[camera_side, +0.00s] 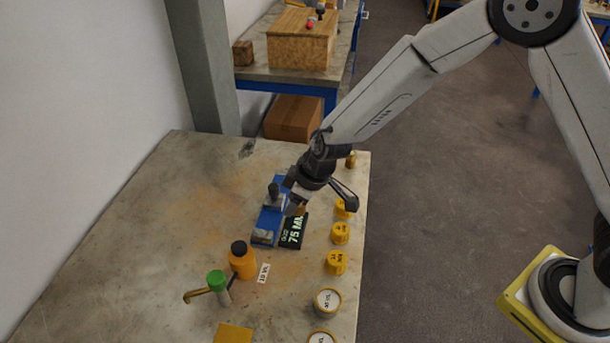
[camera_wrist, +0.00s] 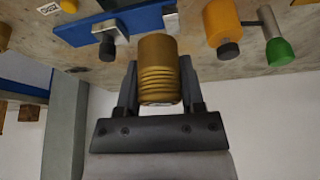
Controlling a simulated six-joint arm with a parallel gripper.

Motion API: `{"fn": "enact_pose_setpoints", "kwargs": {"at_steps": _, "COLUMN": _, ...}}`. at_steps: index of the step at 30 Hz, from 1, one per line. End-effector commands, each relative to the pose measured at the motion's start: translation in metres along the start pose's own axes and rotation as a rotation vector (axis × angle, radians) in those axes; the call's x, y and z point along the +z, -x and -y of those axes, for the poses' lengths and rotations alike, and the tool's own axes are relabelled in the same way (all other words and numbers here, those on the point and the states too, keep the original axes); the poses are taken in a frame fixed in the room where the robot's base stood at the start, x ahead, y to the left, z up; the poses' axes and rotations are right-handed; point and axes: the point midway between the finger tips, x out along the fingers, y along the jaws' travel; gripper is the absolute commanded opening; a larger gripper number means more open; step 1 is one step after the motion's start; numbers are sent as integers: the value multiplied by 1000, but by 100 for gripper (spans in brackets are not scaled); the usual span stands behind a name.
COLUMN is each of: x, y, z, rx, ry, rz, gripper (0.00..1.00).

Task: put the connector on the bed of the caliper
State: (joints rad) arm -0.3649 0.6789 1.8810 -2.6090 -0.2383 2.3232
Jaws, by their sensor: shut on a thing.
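The connector (camera_wrist: 158,68), a ribbed brass cylinder, is held between the two fingers of my gripper (camera_wrist: 158,88) in the wrist view. In the side view my gripper (camera_side: 297,205) is over the right side of the caliper, and only a small yellowish bit of the connector shows below it. The caliper has a blue bed (camera_side: 268,220), a grey block at its near end and another block with a black knob farther back. Its black display (camera_side: 292,233) reads 75 MM. The blue bed also shows behind the connector in the wrist view (camera_wrist: 85,32). I cannot tell whether the connector touches the bed.
Several yellow caps (camera_side: 340,233) line the table's right edge. An orange bottle (camera_side: 242,262) with a black cap and a green-capped vessel (camera_side: 217,281) with a side arm stand nearer the camera. A small label (camera_side: 263,273) lies beside the bottle. The table's left side is clear.

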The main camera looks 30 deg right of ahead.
Motion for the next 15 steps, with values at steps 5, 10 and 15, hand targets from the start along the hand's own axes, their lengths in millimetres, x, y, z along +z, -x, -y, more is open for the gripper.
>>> {"fn": "enact_pose_setpoints", "kwargs": {"at_steps": 5, "x": -16, "y": -18, "z": -8, "rx": 0, "ry": -1, "rz": -1, "gripper": 0}}
{"fn": "enact_pose_setpoints", "kwargs": {"at_steps": 10, "x": -30, "y": -33, "z": -15, "rx": 0, "ry": 0, "rz": -1, "gripper": 0}}
{"fn": "enact_pose_setpoints", "kwargs": {"at_steps": 15, "x": -36, "y": -54, "z": -20, "rx": 0, "ry": -2, "rz": 1, "gripper": 0}}
